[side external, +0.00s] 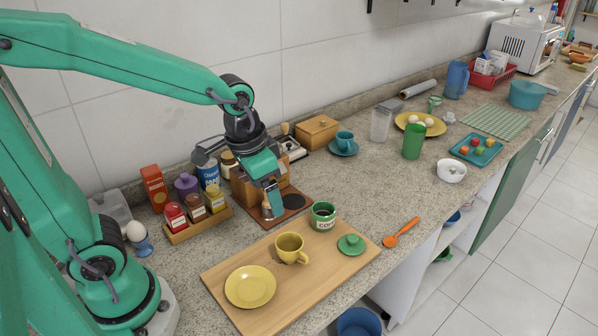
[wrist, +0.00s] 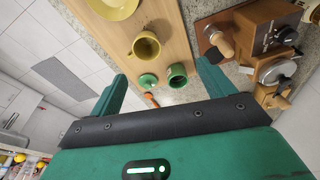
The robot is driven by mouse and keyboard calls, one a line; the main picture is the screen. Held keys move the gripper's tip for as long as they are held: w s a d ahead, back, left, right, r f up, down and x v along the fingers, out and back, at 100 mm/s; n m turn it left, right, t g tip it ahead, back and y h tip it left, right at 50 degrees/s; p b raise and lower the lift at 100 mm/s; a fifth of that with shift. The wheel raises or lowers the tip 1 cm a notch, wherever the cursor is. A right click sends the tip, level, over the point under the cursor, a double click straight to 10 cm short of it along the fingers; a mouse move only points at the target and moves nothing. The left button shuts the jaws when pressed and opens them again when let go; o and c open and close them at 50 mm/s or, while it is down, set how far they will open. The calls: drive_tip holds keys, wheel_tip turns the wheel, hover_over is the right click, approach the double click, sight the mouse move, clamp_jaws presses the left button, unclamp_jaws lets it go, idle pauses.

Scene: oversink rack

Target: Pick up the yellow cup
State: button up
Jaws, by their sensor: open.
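The yellow cup (side external: 290,246) stands upright on the wooden board, with its handle toward the lower right in the side view. In the wrist view the yellow cup (wrist: 146,46) is seen from above, beyond the fingertips. My gripper (side external: 270,200) is above the counter, behind the cup and a little left of it in the side view, apart from it. In the wrist view my gripper (wrist: 160,72) has its two green fingers spread wide with nothing held between them.
The wooden board (side external: 325,258) also holds a yellow saucer (side external: 250,287), a green tin (side external: 323,215) and a green lid (side external: 351,244). A coffee grinder stand (side external: 297,199) is close to my gripper. A spice rack (side external: 198,224) stands left. An orange spoon (side external: 401,232) lies right.

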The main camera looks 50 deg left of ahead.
sight(290, 248)
drive_tip(key=shift+w+d+f+m+g, duration=0.25)
drive_tip(key=shift+w+d+f+g, duration=0.25)
drive_tip(key=shift+f, duration=1.3)
drive_tip(key=shift+w+d+f+m+g, duration=0.3)
drive_tip(key=shift+w+d+f, duration=0.35)
drive_tip(key=shift+f, duration=1.15)
drive_tip(key=shift+w+d+f+m+g, duration=0.25)
drive_tip(key=shift+w+d+f+g, duration=0.3)
drive_tip(key=shift+f, duration=1.25)
drive_tip(key=shift+s+d+f, duration=0.1)
drive_tip(key=shift+f, duration=2.5)
drive_tip(key=c, duration=1.1)
